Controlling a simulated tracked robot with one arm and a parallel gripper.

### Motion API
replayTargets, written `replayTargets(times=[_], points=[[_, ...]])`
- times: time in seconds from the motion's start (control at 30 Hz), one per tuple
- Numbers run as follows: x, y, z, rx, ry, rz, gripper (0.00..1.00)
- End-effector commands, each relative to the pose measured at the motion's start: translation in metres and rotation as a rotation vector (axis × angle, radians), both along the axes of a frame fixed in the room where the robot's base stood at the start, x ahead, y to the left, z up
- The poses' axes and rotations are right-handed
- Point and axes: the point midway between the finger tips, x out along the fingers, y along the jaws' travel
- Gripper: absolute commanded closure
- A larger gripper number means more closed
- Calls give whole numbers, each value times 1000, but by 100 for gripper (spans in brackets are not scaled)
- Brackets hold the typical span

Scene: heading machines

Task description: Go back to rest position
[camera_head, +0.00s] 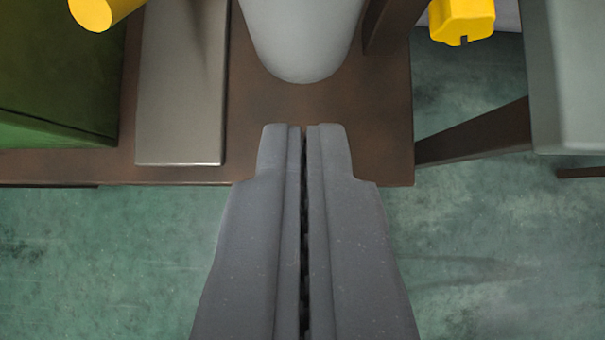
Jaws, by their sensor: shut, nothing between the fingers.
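My gripper (305,130) points up the picture from the bottom centre. Its two grey fingers lie side by side with only a thin dark gap between them, and they hold nothing. The fingertips overlap the near edge of a brown metal plate (385,130) in the view. A light grey rounded part (303,40) is just beyond the fingertips, with a visible gap between them. My arm and base do not show clearly.
A grey flat bar (180,100) and a dark green block (60,70) are at left. Yellow parts (462,18) show at the top right and top left. A grey box-like part (575,80) and brown beam (475,135) are at right. Green floor (100,260) below looks clear.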

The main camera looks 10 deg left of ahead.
Motion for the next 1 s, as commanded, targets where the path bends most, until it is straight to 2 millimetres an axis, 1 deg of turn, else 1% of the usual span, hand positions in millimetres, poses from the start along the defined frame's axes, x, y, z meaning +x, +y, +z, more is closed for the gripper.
replayTargets(times=[0.07, 0.13, 0.17, 0.23, 0.27, 0.3, 0.37, 0.4, 0.47, 0.5, 0.53, 0.57, 0.6, 0.67, 0.7, 0.77, 0.8, 0.9, 1.0], points=[[-1, -2, 3, 0, -8, -3, 100], [5, -4, 17, 0, -29, -8, 100], [9, -5, 27, 0, -40, -12, 100], [21, -9, 56, 1, -80, -26, 100], [28, -12, 74, 1, -103, -32, 100], [35, -15, 97, 2, -130, -41, 100], [45, -20, 138, 5, -182, -55, 100], [48, -23, 164, 6, -209, -65, 100], [52, -27, 203, 9, -254, -78, 100], [53, -30, 228, 11, -281, -86, 100], [52, -32, 248, 13, -304, -92, 100], [51, -34, 269, 14, -327, -98, 100], [48, -37, 295, 17, -354, -106, 100], [41, -40, 333, 22, -395, -115, 100], [35, -42, 359, 25, -422, -122, 100], [23, -44, 395, 30, -464, -131, 100], [15, -45, 418, 33, -489, -136, 100], [-7, -45, 465, 39, -540, -144, 100], [-26, -47, 499, 45, -580, -150, 100]])
